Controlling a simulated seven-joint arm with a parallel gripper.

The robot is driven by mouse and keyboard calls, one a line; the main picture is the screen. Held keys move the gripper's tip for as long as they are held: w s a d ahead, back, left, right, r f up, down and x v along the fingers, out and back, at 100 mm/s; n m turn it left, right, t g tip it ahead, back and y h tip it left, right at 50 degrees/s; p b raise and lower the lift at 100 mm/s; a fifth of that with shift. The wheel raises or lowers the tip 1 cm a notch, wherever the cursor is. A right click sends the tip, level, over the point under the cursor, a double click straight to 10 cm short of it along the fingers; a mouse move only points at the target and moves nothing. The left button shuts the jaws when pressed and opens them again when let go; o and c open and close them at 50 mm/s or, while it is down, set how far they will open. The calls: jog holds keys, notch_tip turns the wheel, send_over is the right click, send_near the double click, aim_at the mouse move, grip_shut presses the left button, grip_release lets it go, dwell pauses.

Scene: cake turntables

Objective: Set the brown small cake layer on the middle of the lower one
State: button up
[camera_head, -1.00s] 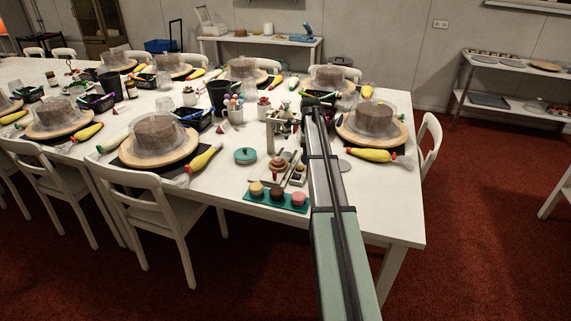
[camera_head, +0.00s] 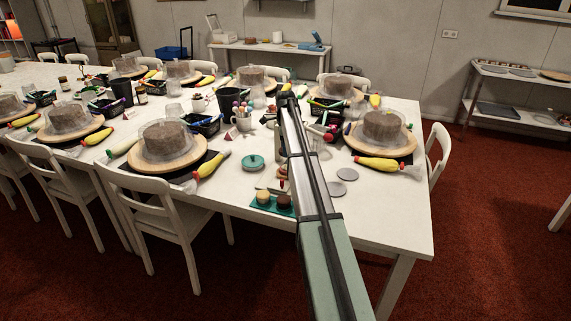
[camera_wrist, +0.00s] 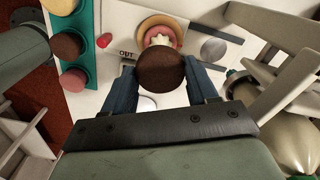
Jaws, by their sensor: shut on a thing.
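My gripper (camera_wrist: 161,84) is shut on a dark brown, round small cake layer (camera_wrist: 161,69) in the wrist view, with one finger on each side of it. Beyond it, at the top middle, is a small stack with a tan rim, a pink layer and pale cream on top (camera_wrist: 159,34); the held layer overlaps its near edge in the picture. I cannot tell the height between them.
A teal tray (camera_wrist: 98,18) with several small cake layers lies at left in the wrist view; part of it (camera_head: 257,206) shows in the head view. A grey disc (camera_wrist: 214,50) lies right of the stack.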

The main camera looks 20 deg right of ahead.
aim_at(286, 168)
notch_tip(286, 168, down, 7)
jog(key=shift+f, duration=0.1)
dwell(0.4)
jog(key=o, duration=0.8)
jog(key=shift+c, duration=0.2)
notch_tip(286, 168, up, 12)
jog(key=shift+r, duration=0.15)
dwell(0.5)
